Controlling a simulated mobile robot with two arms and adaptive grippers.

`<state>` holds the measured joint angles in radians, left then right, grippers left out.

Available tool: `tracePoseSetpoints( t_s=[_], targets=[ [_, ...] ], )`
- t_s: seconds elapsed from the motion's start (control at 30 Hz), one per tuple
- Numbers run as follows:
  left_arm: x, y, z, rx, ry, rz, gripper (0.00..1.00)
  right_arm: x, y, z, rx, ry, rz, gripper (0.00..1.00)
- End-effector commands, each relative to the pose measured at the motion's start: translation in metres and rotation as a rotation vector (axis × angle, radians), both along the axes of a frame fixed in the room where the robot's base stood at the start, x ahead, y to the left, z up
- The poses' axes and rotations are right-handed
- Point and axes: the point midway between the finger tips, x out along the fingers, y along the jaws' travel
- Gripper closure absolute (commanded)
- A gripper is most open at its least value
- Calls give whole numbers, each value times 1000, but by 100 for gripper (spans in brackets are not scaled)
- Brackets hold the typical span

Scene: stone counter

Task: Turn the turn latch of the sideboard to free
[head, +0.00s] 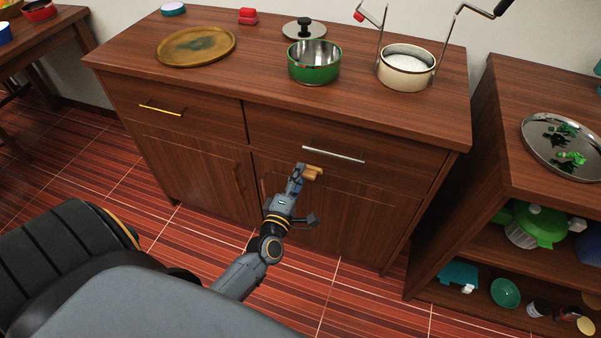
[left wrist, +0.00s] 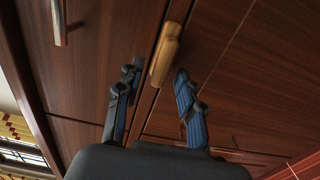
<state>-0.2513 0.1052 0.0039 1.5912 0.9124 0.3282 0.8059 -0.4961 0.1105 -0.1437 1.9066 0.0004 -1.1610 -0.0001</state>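The sideboard (head: 420,145) has two drawers above two doors. The turn latch (head: 313,172) is a small tan wooden bar on its front, just below the right drawer. In the left wrist view the latch (left wrist: 166,48) lies roughly along the seam between drawer and door. My left gripper (head: 304,195) is at the sideboard front by the latch. In the left wrist view its two fingers (left wrist: 157,84) are spread apart, with the near end of the latch showing between the tips. Contact cannot be told. My right gripper is in neither view.
A silver drawer handle (head: 334,154) sticks out just above the latch. A green pot (head: 314,66), a cream pot (head: 406,70) and a round tray (head: 176,56) stand on top. A shelf unit (head: 487,135) stands at the right. Tiled floor lies open before the sideboard.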

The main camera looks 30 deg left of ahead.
Motion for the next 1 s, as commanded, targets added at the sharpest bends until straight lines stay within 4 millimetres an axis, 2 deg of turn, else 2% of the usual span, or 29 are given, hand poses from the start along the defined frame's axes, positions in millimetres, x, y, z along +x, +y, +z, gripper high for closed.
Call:
tracePoseSetpoints(
  t_s=[0.3,0.5,0.67,1.0],
  targets=[
    [-66,-16,-1,-1,3,-1,62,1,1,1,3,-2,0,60],
    [-93,-22,-1,-2,3,0,62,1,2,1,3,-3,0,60],
    [-99,-24,0,-2,0,1,62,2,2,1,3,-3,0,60],
    [-99,-24,0,-1,0,0,62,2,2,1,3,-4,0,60]
  ],
)
